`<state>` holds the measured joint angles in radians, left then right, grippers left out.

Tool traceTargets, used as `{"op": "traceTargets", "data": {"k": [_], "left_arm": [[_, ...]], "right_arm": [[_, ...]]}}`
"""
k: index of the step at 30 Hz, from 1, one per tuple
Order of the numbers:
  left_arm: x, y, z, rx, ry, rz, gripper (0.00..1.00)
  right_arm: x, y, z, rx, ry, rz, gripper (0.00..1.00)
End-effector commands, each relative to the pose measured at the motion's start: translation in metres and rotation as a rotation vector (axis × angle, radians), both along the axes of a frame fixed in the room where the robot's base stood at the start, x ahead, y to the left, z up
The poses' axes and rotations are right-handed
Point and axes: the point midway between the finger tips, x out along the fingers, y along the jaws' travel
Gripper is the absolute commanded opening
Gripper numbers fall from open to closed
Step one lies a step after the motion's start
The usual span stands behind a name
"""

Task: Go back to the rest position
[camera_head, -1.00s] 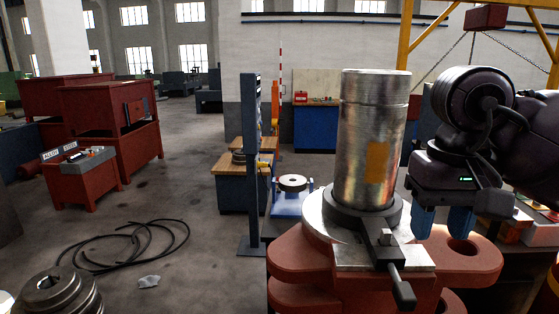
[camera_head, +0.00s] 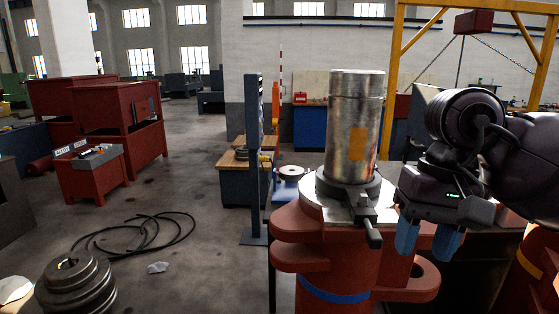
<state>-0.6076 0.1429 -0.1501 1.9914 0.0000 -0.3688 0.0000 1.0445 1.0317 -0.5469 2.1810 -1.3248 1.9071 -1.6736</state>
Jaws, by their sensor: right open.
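My right gripper (camera_head: 428,240) is at the right of the view, with its two blue fingers pointing down and apart, nothing between them. It hangs just right of the red section bender (camera_head: 335,262), in front of its right side. A shiny metal cylinder (camera_head: 352,135) with an orange patch stands upright on the bender's round plate, held in a dark collar (camera_head: 348,188) with a short handle (camera_head: 372,233) toward me. The gripper is apart from the cylinder and the handle. My left gripper is not in view.
Stacked metal rollers (camera_head: 75,287) stand at the lower left, near a black cable coil (camera_head: 140,236) on the floor. A dark upright post (camera_head: 254,160) stands left of the bender. Red cabinets (camera_head: 115,130) are further left. A yellow frame (camera_head: 396,60) rises behind.

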Motion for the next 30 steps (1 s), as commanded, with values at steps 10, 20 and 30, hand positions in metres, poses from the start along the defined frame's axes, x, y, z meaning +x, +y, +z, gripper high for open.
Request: {"op": "traceTargets", "data": {"k": [10,20,30], "left_arm": [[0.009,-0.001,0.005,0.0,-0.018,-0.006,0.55],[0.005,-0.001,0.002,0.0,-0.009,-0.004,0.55],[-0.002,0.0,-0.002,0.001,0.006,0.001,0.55]], "right_arm": [[-0.028,0.062,-0.047,0.42,0.433,-0.253,0.44],[-0.032,0.104,-0.056,0.85,1.17,-0.721,0.44],[0.016,0.076,-0.091,1.124,2.093,-1.232,0.44]]}}
